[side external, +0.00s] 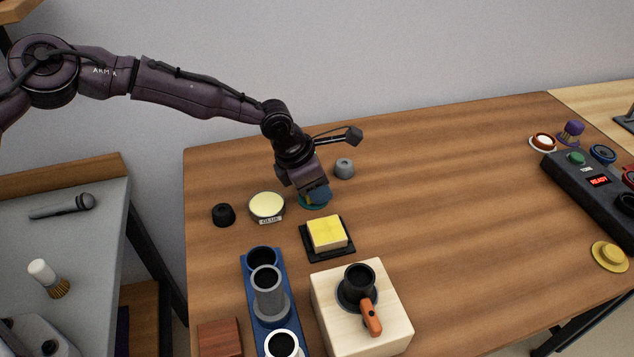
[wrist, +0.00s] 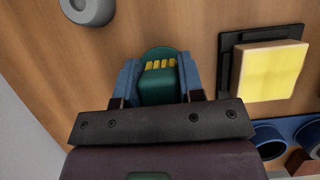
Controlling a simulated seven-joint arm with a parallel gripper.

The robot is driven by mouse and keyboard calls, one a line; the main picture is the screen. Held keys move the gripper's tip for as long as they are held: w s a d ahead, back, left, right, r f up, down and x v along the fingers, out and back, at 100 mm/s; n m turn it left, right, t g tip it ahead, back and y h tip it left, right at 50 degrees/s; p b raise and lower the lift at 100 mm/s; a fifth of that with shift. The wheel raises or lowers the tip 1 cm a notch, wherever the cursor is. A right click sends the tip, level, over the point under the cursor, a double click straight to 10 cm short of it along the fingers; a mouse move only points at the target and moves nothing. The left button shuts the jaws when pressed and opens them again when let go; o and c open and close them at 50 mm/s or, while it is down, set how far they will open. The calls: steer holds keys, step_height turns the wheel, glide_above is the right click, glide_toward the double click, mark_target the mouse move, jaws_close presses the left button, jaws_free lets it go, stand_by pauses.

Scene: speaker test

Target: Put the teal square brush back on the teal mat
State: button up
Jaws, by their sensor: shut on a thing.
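My gripper (wrist: 158,90) is shut on the teal square brush (wrist: 157,86), with its blue fingers on either side of the block. Yellow bristles show at the brush's far edge in the wrist view. The round teal mat (wrist: 158,53) shows just beyond the brush in the wrist view. In the side view the mat (side external: 304,204) lies on the table, partly under my gripper (side external: 317,196). The brush is mostly hidden by the fingers there, and I cannot tell whether it touches the mat.
A yellow sponge on a black tray (side external: 346,252) lies close in front. A grey knob-like piece (side external: 344,168) stands behind, and a pale yellow tin (side external: 267,206) and black piece (side external: 223,214) stand left. A blue rack (side external: 250,300) and wooden block (side external: 395,310) are nearer. The table's middle right is clear.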

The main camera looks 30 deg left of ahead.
steer(key=o, duration=1)
steer(key=shift+c, duration=0.2)
steer(key=v, duration=1.2)
steer(key=shift+r, duration=0.15)
